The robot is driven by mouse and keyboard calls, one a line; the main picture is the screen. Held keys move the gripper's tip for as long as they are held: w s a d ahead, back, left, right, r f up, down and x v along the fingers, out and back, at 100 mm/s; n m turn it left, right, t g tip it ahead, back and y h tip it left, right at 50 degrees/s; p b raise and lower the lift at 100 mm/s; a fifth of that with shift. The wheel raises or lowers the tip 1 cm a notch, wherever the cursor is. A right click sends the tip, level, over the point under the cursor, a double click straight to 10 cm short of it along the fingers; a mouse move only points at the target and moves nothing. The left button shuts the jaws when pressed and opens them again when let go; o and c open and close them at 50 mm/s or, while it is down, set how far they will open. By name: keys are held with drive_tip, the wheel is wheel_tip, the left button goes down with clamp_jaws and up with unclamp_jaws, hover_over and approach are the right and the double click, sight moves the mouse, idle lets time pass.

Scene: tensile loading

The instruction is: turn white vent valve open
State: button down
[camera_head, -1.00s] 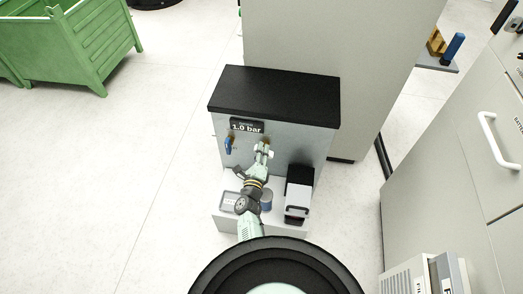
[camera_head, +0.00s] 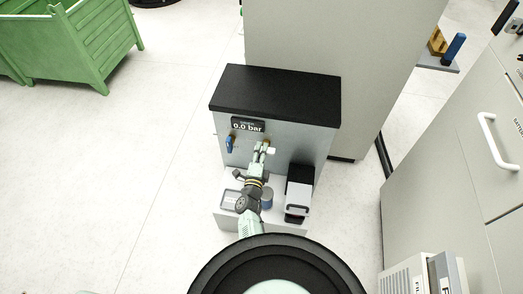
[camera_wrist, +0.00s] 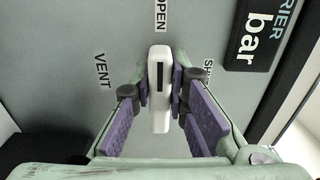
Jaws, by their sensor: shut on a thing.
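The white vent valve handle (camera_wrist: 160,115) is in the middle of the wrist view, between the purple-padded fingers of my gripper (camera_wrist: 161,86). My gripper is shut on it. The handle's long axis lines up with the OPEN label (camera_wrist: 160,15); the VENT label (camera_wrist: 101,71) is to its left, and a partly hidden label is to its right. In the head view my gripper (camera_head: 261,150) is at the front of the grey cabinet (camera_head: 295,148), and a white part of the handle (camera_head: 271,151) shows beside it. The display (camera_head: 247,126) reads 0.0 bar.
A blue valve handle (camera_head: 230,144) is left of my gripper on the same panel. Below are a tray (camera_head: 229,200), a blue-grey cylinder (camera_head: 267,198) and a black-and-white box (camera_head: 298,198). A green crate (camera_head: 85,40) stands far left.

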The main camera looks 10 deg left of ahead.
drive_tip(key=shift+r, duration=0.1)
drive_tip(key=c, duration=1.6)
unclamp_jaws()
drive_tip(key=shift+o, duration=0.2)
drive_tip(key=s, duration=0.7)
drive_tip(key=shift+s+a, duration=0.15)
drive_tip(key=shift+s, duration=0.1)
